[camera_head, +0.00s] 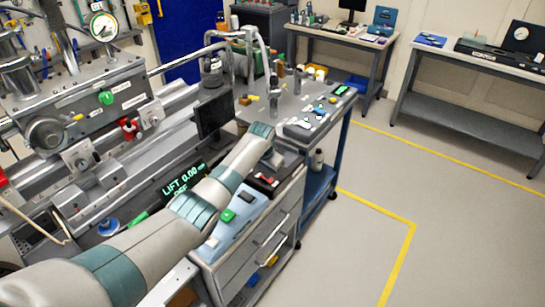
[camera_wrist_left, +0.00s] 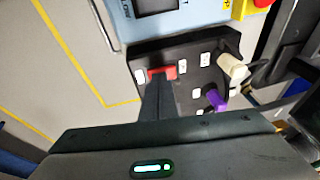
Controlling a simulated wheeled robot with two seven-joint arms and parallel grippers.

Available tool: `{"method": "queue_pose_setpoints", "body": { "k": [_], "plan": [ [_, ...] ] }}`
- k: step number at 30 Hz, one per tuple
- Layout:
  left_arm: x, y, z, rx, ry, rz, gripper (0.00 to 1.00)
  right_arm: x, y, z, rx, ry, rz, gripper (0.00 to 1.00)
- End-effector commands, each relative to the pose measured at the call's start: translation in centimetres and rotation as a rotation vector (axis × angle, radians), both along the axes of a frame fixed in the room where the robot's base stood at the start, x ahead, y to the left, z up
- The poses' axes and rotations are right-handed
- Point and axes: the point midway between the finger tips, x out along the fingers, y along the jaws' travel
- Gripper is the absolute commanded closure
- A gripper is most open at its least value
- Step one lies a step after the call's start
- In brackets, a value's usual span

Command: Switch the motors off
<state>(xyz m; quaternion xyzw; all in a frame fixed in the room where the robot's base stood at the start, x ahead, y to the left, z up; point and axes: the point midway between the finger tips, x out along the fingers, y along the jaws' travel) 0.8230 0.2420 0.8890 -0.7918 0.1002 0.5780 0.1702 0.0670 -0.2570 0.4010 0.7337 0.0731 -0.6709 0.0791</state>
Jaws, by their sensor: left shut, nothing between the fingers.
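A black switch box (camera_head: 262,186) sits on the drawer cabinet's top in the head view, below my left wrist. In the left wrist view the box (camera_wrist_left: 187,58) carries a red rocker switch (camera_wrist_left: 164,72), white labels, a cream plug (camera_wrist_left: 232,68) and a purple plug (camera_wrist_left: 214,100). My left gripper (camera_wrist_left: 157,88) is shut and empty. Its fingertips are right at the red switch and overlap its lower edge in the picture; I cannot tell whether they touch. The switch's position and the label wording are not readable. In the head view my left gripper (camera_head: 272,160) points down over the box. My right gripper is not in view.
A light blue box (camera_head: 233,227) with a green button is in front of the switch box. A monitor (camera_head: 214,115) and a cluttered cart (camera_head: 318,128) stand behind. A red button on yellow (camera_wrist_left: 243,8) is above in the wrist view. The floor to the right is clear.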

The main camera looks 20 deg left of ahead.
Motion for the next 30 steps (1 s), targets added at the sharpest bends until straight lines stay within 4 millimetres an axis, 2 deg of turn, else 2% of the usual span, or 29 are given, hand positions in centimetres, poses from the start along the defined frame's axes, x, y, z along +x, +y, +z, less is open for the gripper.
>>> {"method": "queue_pose_setpoints", "body": {
  "k": [1, 6, 8, 24, 30],
  "plan": [
    [0.1, -0.1, 1.2, 0.000, -0.002, -0.001, 1.00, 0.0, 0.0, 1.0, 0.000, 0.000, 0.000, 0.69],
    [0.3, -0.4, 3.4, -0.002, -0.004, -0.002, 1.00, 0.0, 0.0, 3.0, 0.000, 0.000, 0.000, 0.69],
    [0.1, -0.5, 3.2, -0.002, -0.007, -0.003, 1.00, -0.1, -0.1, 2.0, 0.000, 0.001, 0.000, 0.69],
    [-2.5, -2.0, 9.6, -0.004, -0.009, -0.004, 1.00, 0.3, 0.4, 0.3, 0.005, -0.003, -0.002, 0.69],
    [-3.2, -2.4, 11.3, -0.004, -0.007, -0.003, 1.00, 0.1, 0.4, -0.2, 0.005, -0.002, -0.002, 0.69]
  ]
}}
